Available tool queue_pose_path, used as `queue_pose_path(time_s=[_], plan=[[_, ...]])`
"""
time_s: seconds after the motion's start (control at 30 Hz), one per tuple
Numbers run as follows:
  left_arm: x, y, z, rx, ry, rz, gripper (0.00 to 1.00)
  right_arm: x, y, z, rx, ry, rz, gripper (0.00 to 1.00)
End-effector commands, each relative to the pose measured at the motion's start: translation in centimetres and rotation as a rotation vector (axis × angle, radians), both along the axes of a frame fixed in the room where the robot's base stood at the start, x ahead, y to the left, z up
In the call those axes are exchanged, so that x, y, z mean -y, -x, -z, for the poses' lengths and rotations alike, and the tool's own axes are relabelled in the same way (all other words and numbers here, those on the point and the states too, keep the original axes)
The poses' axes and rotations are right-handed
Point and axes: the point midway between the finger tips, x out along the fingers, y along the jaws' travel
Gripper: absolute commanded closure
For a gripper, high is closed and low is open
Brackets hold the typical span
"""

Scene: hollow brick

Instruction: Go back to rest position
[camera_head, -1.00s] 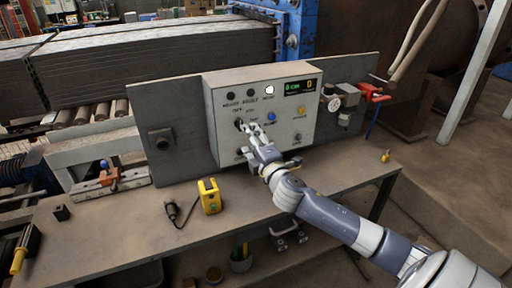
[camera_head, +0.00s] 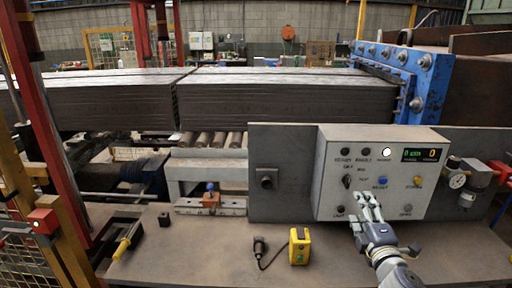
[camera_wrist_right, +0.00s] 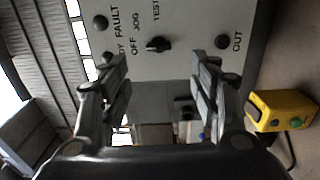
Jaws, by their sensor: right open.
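My right gripper (camera_head: 369,212) is in front of the lower left part of the grey control box (camera_head: 335,165). It is open and empty. In the right wrist view its two fingers (camera_wrist_right: 160,95) stand apart, with the box's black selector knob (camera_wrist_right: 157,44) beyond them and nothing between the fingertips. The knob also shows in the head view (camera_head: 347,181), just above and left of the fingers, apart from them. A lit white lamp (camera_head: 387,153) and a small display (camera_head: 421,155) are on the box face. My left gripper is not in view.
A yellow button box (camera_head: 299,247) and a black corded piece (camera_head: 259,246) lie on the workbench (camera_head: 200,258). A pressure gauge (camera_head: 457,180) is right of the box. A red and yellow frame (camera_head: 45,215) stands at left. The front middle of the bench is clear.

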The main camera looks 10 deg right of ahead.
Motion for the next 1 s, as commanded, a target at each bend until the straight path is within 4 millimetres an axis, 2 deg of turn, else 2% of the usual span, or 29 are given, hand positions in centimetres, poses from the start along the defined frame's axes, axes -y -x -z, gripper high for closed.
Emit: queue_pose_path(time_s=[0.07, 0.17, 0.27, 0.3, 0.4, 0.5, 0.7, 0.93, 1.0], plan=[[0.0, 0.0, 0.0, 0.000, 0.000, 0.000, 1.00, -0.4, 0.6, 1.3, -0.022, -0.052, 0.013, 0.43], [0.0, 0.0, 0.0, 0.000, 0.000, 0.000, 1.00, -1.6, 2.6, 4.9, -0.088, -0.202, 0.062, 0.43], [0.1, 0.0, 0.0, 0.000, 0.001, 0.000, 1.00, -3.6, 6.4, 10.2, -0.202, -0.428, 0.152, 0.43], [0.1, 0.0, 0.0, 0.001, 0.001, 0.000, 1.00, -4.6, 8.3, 12.4, -0.257, -0.527, 0.195, 0.43], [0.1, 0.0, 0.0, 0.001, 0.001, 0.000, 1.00, -7.6, 13.3, 16.9, -0.393, -0.749, 0.307, 0.43], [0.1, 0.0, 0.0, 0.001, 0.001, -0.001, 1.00, -10.4, 17.9, 19.9, -0.515, -0.917, 0.403, 0.43], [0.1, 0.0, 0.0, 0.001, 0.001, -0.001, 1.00, -15.2, 25.0, 22.9, -0.704, -1.143, 0.555, 0.43], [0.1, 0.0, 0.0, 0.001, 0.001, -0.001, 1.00, -20.1, 31.9, 23.7, -0.892, -1.331, 0.700, 0.43], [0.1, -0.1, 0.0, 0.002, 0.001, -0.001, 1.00, -19.8, 31.0, 25.7, -0.889, -1.313, 0.699, 0.43]])
